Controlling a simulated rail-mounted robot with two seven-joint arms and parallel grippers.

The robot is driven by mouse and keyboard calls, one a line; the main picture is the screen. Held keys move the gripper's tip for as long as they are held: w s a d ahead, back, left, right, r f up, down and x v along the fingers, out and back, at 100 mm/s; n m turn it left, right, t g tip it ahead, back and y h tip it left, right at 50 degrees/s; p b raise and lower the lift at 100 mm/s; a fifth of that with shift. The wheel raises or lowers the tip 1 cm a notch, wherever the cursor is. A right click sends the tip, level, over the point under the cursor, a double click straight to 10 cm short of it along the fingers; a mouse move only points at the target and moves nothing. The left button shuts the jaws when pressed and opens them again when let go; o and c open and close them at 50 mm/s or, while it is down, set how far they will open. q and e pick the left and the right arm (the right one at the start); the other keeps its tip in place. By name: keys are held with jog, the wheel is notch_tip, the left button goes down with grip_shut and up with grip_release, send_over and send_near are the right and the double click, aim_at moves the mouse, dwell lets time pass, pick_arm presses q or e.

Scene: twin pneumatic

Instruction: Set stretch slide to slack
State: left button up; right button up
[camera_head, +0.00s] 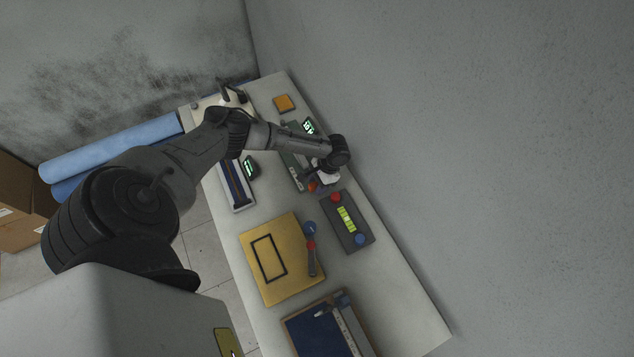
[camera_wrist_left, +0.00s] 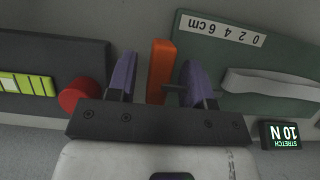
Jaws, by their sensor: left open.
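The stretch board is a green panel (camera_wrist_left: 215,55) with a 0 2 4 6 cm scale (camera_wrist_left: 228,27) and a pale band (camera_wrist_left: 270,83); in the head view the green board (camera_head: 289,163) lies partly under my left wrist. An upright orange block (camera_wrist_left: 160,68), which looks like the slide's handle, stands at its edge; it also shows in the head view (camera_head: 312,186). My left gripper (camera_wrist_left: 160,85) is open, its purple fingers on either side of the orange block, with gaps visible. My right gripper is not in view.
A dark box with a yellow-green gauge (camera_head: 347,219) and red and blue knobs sits beside the stretch board; its red knob (camera_wrist_left: 80,93) is close to one finger. A yellow board (camera_head: 285,285) lies nearer. A wall runs along the table's right side.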

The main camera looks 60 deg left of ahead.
pick_arm(q)
jog(key=shift+f, duration=0.15)
grip_shut()
dwell(0.4)
